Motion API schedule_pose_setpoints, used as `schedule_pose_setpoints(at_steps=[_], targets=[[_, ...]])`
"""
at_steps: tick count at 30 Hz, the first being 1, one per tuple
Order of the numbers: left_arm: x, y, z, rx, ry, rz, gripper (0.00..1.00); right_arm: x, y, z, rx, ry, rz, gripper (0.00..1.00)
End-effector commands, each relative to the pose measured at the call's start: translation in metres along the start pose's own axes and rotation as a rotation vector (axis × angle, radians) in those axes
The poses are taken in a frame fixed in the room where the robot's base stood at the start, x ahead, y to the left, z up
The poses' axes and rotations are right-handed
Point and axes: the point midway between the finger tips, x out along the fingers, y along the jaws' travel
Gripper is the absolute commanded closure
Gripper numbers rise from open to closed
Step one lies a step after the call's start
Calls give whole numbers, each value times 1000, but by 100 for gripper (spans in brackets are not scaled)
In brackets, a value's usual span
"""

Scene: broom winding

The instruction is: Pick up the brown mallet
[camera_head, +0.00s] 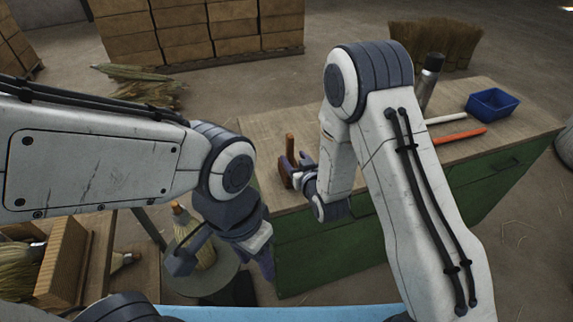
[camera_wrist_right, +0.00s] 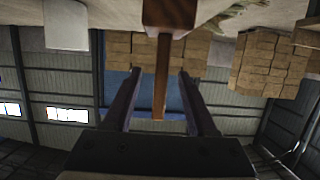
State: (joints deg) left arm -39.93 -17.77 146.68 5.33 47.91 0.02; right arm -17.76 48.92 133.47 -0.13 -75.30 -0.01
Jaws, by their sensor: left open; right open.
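The brown mallet (camera_head: 290,145) is at the near left edge of the workbench, partly hidden by my right gripper in the head view. My right gripper (camera_head: 297,165) is open beside it. In the right wrist view the mallet's handle (camera_wrist_right: 161,75) lies in the gap between the two spread fingers of my right gripper (camera_wrist_right: 159,75), with the mallet head (camera_wrist_right: 170,14) beyond the fingertips. Whether a finger touches the handle cannot be told. My left gripper (camera_head: 265,262) is open and empty, low beside the bench's green side, its jaws mostly hidden.
The workbench (camera_head: 460,165) carries a blue bin (camera_head: 492,103), an orange rod (camera_head: 459,136), a white rod (camera_head: 446,118) and a dark bottle (camera_head: 430,80). A broom head (camera_head: 197,240) stands on a round stand at lower left. A wooden crate (camera_head: 65,255) is left of it.

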Motion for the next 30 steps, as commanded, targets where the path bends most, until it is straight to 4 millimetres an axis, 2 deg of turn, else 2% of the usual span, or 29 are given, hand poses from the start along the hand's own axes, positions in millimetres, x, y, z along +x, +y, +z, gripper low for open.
schedule_pose_setpoints(at_steps=[8, 14, 18, 28, 30], targets=[[-11, 1, -1, -1, 0, 0, 50, 21, 1, -1, 1, -3, 2, 43], [-29, 2, -2, -2, 0, 0, 50, 47, -5, -4, 0, -3, 0, 43], [-33, 2, -2, -2, 0, 0, 50, 64, -6, -1, 0, -2, -1, 43], [-32, 2, -2, -2, 0, 0, 50, 70, -7, 0, -1, -2, -2, 43], [-32, 2, -2, -2, 0, 0, 50, 70, -7, 0, -1, -2, -2, 69]])
